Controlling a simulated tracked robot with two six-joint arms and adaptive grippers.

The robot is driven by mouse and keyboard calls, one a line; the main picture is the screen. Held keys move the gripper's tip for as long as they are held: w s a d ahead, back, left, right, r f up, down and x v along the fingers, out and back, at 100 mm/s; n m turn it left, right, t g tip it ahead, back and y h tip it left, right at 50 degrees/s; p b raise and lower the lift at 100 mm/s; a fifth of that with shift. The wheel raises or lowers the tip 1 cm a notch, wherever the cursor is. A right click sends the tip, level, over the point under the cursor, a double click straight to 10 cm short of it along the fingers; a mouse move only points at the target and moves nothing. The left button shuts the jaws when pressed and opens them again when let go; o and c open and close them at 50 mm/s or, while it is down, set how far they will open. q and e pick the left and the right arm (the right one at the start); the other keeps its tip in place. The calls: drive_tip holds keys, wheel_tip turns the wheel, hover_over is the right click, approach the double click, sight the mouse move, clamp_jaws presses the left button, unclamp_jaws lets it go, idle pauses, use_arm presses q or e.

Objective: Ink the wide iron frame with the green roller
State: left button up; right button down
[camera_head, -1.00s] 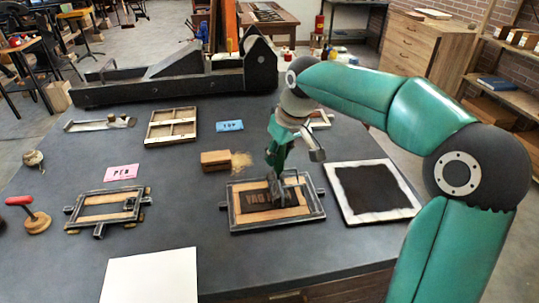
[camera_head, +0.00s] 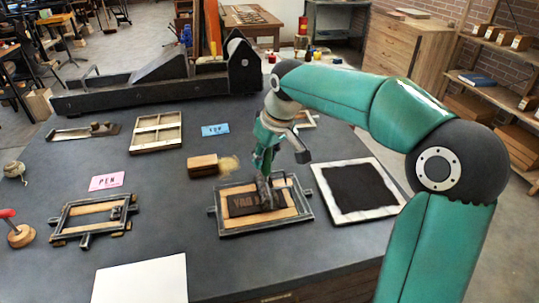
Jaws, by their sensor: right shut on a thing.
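An iron frame (camera_head: 221,233) with wooden filling and a dark type block (camera_head: 243,205) bearing raised letters lies flat on the table, right of centre. My right gripper (camera_head: 264,182) is low over this frame, pointing down, and shut. What it holds is small and mostly hidden by the fingers; it seems to be the green roller, at the type block. I cannot tell whether it touches the letters. A second iron frame (camera_head: 93,218) with wooden pieces lies at the left. My left gripper is not in view.
A black ink slab with a pale border (camera_head: 343,213) lies right of the frame. A wooden-backed brush (camera_head: 203,165), a blue card (camera_head: 215,130), a pink card (camera_head: 106,181) and white paper (camera_head: 140,280) lie around. A long dark press (camera_head: 150,92) stands behind. A red-handled tool (camera_head: 18,235) is at the left.

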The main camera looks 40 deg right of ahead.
drive_tip(key=w+a+p, duration=0.2)
drive_tip(key=w+a, duration=0.2)
drive_tip(key=a, duration=0.3)
drive_tip(key=shift+w+a, duration=0.35)
idle(5.0)
wheel_tip(320, 180, up, 5)
drive_tip(key=p, duration=0.4)
drive_tip(key=shift+p, duration=0.35)
idle(0.5)
